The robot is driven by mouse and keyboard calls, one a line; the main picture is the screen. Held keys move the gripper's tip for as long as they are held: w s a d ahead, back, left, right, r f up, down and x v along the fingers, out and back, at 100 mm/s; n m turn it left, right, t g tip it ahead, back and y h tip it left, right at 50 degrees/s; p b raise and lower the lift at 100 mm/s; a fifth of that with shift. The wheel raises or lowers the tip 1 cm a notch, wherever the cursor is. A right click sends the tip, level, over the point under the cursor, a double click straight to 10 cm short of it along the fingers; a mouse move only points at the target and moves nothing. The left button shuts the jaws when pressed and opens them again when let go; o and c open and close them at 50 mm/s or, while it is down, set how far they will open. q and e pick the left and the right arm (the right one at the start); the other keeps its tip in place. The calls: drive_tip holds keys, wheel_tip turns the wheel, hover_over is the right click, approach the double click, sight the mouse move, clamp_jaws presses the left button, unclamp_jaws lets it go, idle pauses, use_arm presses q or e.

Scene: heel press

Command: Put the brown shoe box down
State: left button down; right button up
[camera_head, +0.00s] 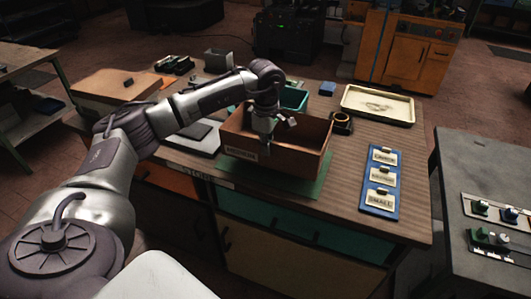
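The brown shoe box (297,165) is open-topped, with a small pale label on its front wall. It is over a green mat (316,187) near the front edge of the wooden workbench. I cannot tell whether its base touches the mat. My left gripper (266,143) comes down from above at the front wall, with one finger visible outside it. It looks shut on that wall; the other finger is hidden. My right gripper is not in view.
A teal bin (294,98) stands behind the box, and a dark tape roll (342,122) lies to its right. A cream tray (378,103) is at the back right. A blue board with labelled cards (381,178) lies right, with bare bench between it and the box.

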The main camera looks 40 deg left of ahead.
sight(266, 165)
use_arm(q)
drive_tip(key=shift+a+f, duration=0.15)
wheel_tip(266, 165, down, 4)
drive_tip(key=shift+r+p, duration=0.1)
drive_tip(key=shift+p, duration=0.7)
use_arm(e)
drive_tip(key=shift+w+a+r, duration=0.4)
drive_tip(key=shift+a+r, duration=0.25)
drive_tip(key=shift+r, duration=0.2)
use_arm(q)
drive_tip(key=shift+f, duration=0.25)
drive_tip(key=c, duration=1.3)
unclamp_jaws()
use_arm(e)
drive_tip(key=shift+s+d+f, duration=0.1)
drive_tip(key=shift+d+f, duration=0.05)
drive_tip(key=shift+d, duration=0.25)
use_arm(q)
drive_tip(key=shift+r, duration=0.15)
